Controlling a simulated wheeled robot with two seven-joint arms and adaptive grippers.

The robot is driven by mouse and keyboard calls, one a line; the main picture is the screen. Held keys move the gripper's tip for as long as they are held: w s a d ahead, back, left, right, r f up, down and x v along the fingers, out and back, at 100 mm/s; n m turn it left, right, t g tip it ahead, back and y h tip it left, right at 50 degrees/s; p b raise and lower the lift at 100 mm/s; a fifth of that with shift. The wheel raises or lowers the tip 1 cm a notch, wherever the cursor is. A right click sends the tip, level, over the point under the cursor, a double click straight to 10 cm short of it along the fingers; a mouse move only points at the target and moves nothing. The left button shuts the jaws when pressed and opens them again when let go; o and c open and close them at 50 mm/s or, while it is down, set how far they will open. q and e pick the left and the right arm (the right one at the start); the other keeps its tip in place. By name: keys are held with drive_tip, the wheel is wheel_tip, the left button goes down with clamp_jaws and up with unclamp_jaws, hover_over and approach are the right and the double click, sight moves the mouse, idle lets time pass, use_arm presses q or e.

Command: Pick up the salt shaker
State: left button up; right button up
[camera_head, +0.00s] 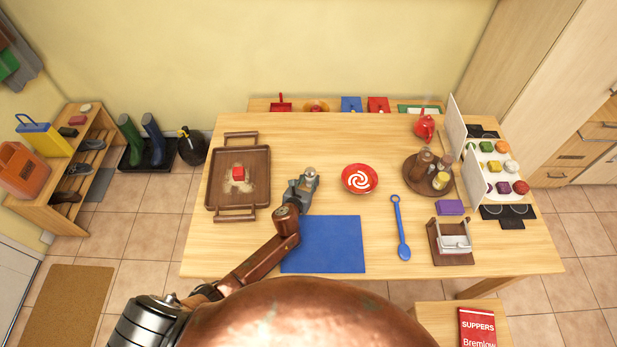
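A small shaker with a rounded pale metal top, likely the salt shaker (311,171), shows at the tips of my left gripper (305,183), left of the red-and-white swirl bowl. The gripper's grey fingers hide most of its body. I cannot tell whether they are closed on it, or whether it stands on the table or is lifted. My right gripper is not in view.
A round brown tray (412,188) with a brown mill (423,163) and yellow jar (441,181) stands right of the swirl bowl (360,179). A wooden tray (262,190) lies left, a blue mat (325,245) in front, a blue spoon (400,228) right.

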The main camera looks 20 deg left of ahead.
sight(308, 176)
use_arm(q)
drive_tip(key=shift+c, duration=1)
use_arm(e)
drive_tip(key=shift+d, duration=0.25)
use_arm(q)
drive_tip(key=shift+r, duration=0.5)
wheel_tip(308, 176, up, 3)
drive_tip(key=shift+f+p, duration=0.1)
drive_tip(key=shift+p, duration=0.8)
drive_tip(key=w+d+r+p+v, duration=0.1)
drive_tip(key=r+p+v, duration=0.1)
drive_tip(key=v, duration=1.4)
drive_tip(key=shift+s+r+p, duration=0.2)
drive_tip(key=shift+r+p, duration=0.3)
drive_tip(key=shift+p, duration=0.15)
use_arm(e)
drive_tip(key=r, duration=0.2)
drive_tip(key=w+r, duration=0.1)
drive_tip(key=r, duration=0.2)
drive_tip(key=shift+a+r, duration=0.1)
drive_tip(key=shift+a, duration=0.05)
use_arm(q)
drive_tip(key=shift+d, duration=0.1)
